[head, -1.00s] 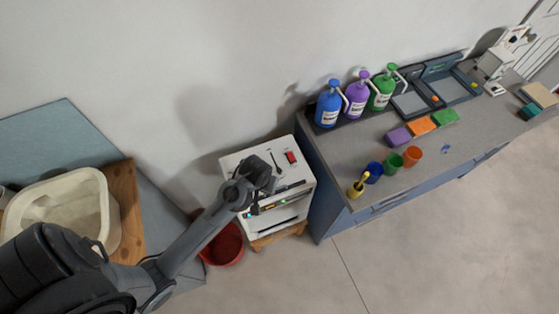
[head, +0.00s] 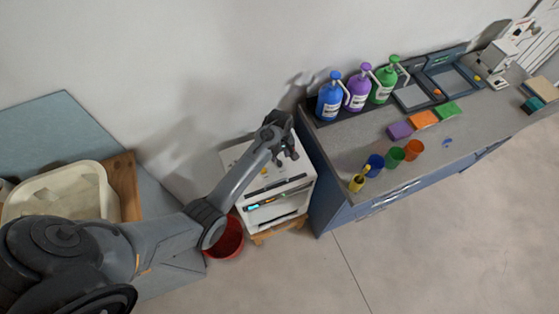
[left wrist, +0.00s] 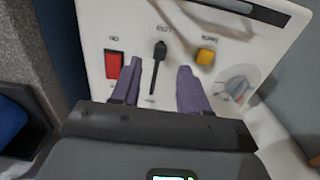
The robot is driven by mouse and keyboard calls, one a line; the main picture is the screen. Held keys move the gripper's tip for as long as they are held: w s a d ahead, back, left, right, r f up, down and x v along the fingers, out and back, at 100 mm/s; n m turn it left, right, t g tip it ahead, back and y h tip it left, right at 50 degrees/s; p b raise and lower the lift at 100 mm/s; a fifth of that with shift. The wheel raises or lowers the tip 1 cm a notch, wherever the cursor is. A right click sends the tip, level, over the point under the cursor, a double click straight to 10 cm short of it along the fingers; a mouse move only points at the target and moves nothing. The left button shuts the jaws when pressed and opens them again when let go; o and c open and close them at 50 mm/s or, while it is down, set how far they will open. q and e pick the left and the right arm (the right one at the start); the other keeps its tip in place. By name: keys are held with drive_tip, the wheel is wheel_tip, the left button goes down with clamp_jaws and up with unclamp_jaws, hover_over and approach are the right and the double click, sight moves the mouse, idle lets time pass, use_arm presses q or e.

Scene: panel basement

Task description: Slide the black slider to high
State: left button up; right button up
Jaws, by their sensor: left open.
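The black slider (left wrist: 160,50) sits on a white control box (head: 235,156), at the end of its slot beside an upside-down label that reads LOW. The slot runs down between my fingers in the left wrist view. My left gripper (left wrist: 161,65) is open, with one purple finger on each side of the slot. It appears empty, and I cannot tell whether it touches the panel. In the head view my left gripper (head: 287,152) is over the back right of the box and hides the slider. My right gripper is not in view.
A red switch (left wrist: 114,65), a yellow button (left wrist: 205,57) and a grey knob (left wrist: 237,86) flank the slot. A grey counter (head: 345,150) with bottles and cups stands close on the right. A red bucket (head: 229,240) is at lower left, with a white basin (head: 60,193) farther left.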

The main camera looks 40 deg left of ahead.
sight(279, 162)
use_arm(q)
drive_tip(key=shift+f+b, duration=0.3)
drive_tip(key=shift+f, duration=2.4)
clamp_jaws()
drive_tip(key=shift+a, duration=0.1)
